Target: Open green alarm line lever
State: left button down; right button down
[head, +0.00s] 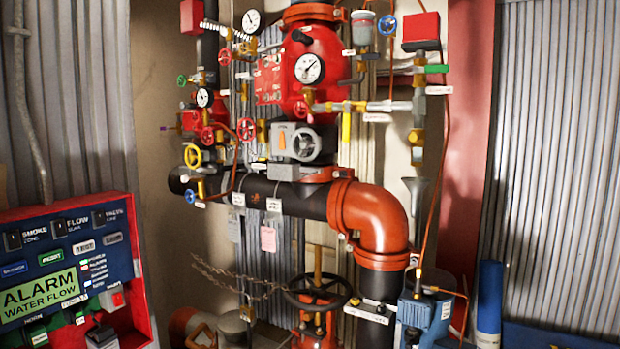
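A small green lever handle (437,69) sits at the upper right of the red and black pipework, on the thin side line below a red box (420,27). It lies about level and points to the right. A white label (440,90) is just below it. The side line (385,106) runs left from there toward the large red valve body (312,70). Neither of my grippers is in view.
An alarm panel (128,262) with a red frame stands at the lower left. An orange pipe elbow (378,222), a black handwheel (318,292) and a blue pump-like unit (416,312) are below the lever. A thin copper tube (447,130) runs down beside the lever.

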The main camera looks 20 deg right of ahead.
aim_at(440, 68)
jog(key=k+l+z, duration=0.1)
jog(key=z, duration=1.05)
